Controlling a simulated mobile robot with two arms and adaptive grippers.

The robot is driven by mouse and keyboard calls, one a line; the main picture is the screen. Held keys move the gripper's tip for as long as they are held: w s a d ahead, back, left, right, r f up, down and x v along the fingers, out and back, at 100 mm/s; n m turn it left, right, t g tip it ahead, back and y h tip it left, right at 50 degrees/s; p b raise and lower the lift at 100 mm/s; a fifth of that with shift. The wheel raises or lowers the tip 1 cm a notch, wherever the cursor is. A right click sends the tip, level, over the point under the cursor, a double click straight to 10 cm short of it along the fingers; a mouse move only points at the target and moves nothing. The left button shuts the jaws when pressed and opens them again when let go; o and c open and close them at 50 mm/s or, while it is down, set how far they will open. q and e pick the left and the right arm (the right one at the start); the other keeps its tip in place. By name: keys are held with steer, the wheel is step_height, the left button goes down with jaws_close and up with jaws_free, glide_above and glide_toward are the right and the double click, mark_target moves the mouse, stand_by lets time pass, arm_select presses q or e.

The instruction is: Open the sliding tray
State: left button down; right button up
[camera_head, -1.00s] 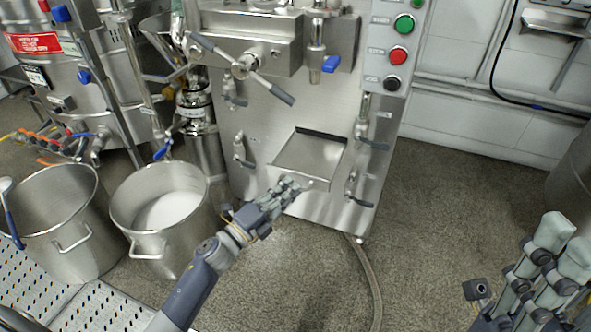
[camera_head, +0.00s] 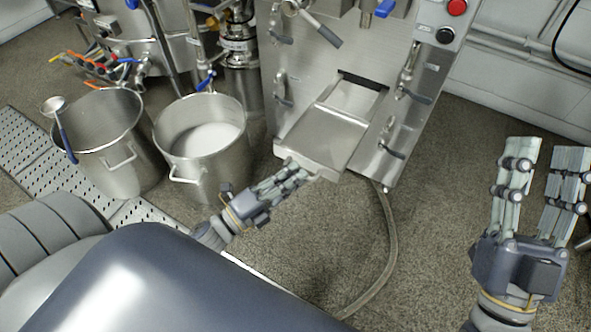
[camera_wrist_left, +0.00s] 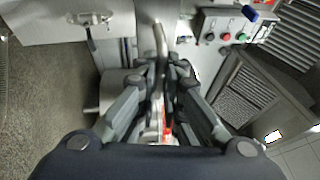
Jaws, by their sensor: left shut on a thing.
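The sliding tray (camera_head: 327,139) is a flat metal tray that sticks out from the front of the steel machine (camera_head: 325,60). A dark slot shows behind it at its back edge. My left gripper (camera_head: 302,172) is at the tray's front edge, shut on it. In the left wrist view the fingers of my left gripper (camera_wrist_left: 162,85) close around a thin metal edge or bar that runs up the middle. The exact contact is partly hidden by the fingers. My right gripper (camera_head: 543,165) is open and empty, raised at the right, away from the tray.
Two steel pots stand left of the tray: one with a ladle (camera_head: 100,125) and one with white contents (camera_head: 200,145). Valve handles (camera_head: 392,150) flank the tray. A hose (camera_head: 390,240) lies on the floor. The floor right of the machine is clear.

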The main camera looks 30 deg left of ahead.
arm_select(q)
steer(key=c, duration=1.7)
jaws_free()
steer(key=shift+a, duration=0.1)
steer(key=v, duration=1.2)
